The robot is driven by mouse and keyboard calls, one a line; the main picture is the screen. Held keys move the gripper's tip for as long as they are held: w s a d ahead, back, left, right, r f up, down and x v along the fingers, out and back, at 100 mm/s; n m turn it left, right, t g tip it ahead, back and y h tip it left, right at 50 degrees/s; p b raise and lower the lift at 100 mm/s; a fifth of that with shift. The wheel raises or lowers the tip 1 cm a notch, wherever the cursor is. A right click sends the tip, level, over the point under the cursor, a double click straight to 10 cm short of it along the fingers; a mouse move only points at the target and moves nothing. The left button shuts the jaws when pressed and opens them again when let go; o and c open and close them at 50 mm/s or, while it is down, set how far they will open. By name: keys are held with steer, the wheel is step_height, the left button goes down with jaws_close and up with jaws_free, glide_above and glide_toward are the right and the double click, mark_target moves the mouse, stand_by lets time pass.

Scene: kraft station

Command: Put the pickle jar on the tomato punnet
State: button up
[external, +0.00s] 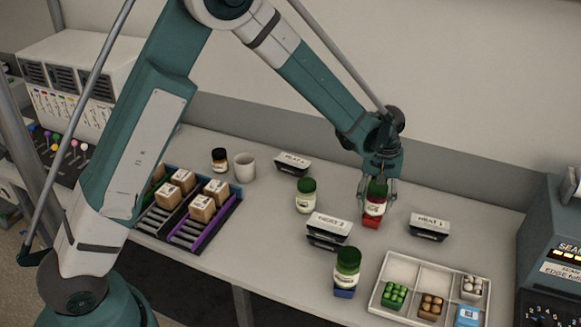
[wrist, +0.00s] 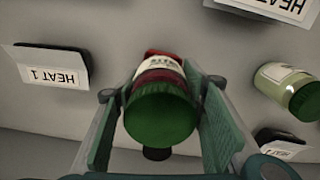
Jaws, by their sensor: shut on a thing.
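My gripper (external: 376,206) is shut on a jar (external: 376,193) with a green lid, white label and dark red contents. The wrist view shows its lid (wrist: 160,117) between both fingers (wrist: 158,110). I cannot tell whether this is the pickle jar. The jar is upright over a small red block (external: 371,222), likely the tomato punnet; a red edge (wrist: 165,53) shows beyond the jar. I cannot tell whether jar and block touch. Another green-lidded jar (external: 306,196) with pale green contents stands to the left. A dark green jar (external: 347,265) is above a blue block (external: 344,292) in front.
Black label holders stand around: HEAT 1 (external: 429,228) to the right, another (external: 329,231) in front, one (external: 293,163) behind. A white divided tray (external: 402,265) with small packs is front right. A crate of boxes (external: 205,241), a mug (external: 245,167) and a dark jar (external: 219,160) are left.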

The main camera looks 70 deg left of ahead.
mark_target(378, 186)
steer(key=shift+f, duration=0.15)
steer(key=o, duration=1.1)
steer(key=shift+o, duration=0.2)
steer(key=shift+r, duration=6.15)
